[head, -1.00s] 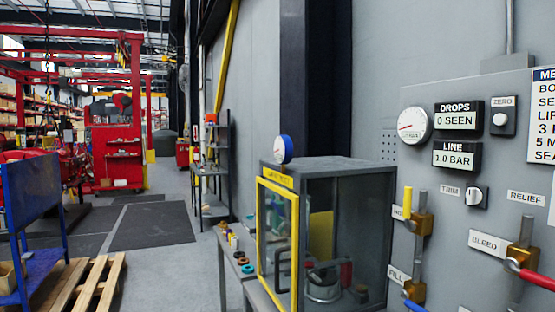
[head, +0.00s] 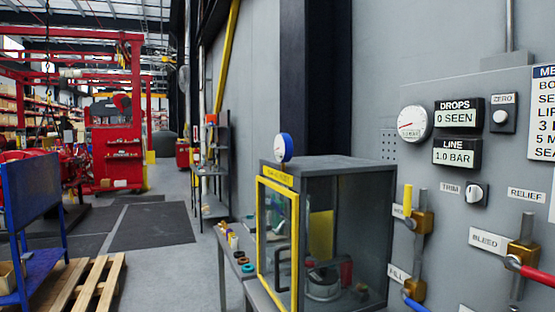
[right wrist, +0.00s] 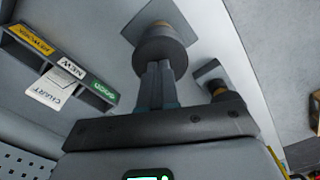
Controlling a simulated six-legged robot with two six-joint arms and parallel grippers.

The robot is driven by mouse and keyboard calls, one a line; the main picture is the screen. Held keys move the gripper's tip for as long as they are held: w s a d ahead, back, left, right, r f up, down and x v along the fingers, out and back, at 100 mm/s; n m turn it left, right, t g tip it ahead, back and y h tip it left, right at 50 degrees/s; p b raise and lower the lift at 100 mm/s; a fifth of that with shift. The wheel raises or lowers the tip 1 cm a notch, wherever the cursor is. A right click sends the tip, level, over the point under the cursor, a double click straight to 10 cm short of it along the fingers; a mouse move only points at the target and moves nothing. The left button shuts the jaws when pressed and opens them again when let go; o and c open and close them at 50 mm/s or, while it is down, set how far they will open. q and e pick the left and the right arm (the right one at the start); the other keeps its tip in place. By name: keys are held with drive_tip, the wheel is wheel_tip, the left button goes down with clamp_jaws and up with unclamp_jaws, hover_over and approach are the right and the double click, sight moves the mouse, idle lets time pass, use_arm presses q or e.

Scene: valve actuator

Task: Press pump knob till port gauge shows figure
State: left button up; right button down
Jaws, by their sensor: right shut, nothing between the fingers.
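In the right wrist view, a dark round knob (right wrist: 162,48) sticks out from a square plate on a pale surface. My right gripper (right wrist: 155,72) is shut and empty, with its fingertips at the knob's near face. I cannot tell whether they touch it. In the head view, a round white gauge (head: 411,124) is on the grey panel, left of the DROPS display (head: 459,112) reading 0 SEEN. The LINE display (head: 457,154) reads 1.0 BAR. A blue-rimmed gauge (head: 284,147) stands on the cabinet; its reading is too small to tell. My left gripper is out of view.
A glass-sided cabinet (head: 345,185) with a yellow-framed door stands left of the panel. Valves with yellow, red and blue handles (head: 535,275) stick out from the panel. In the right wrist view, a smaller knob (right wrist: 226,92) and a labelled rack (right wrist: 60,65) are near my gripper.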

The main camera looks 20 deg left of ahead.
drive_tip(key=shift+f+b, duration=1.95)
drive_tip(key=shift+f, duration=0.85)
wheel_tip(320, 180, up, 7)
drive_tip(key=p, duration=0.6)
drive_tip(key=shift+f, duration=0.1)
drive_tip(key=shift+f, duration=0.1)
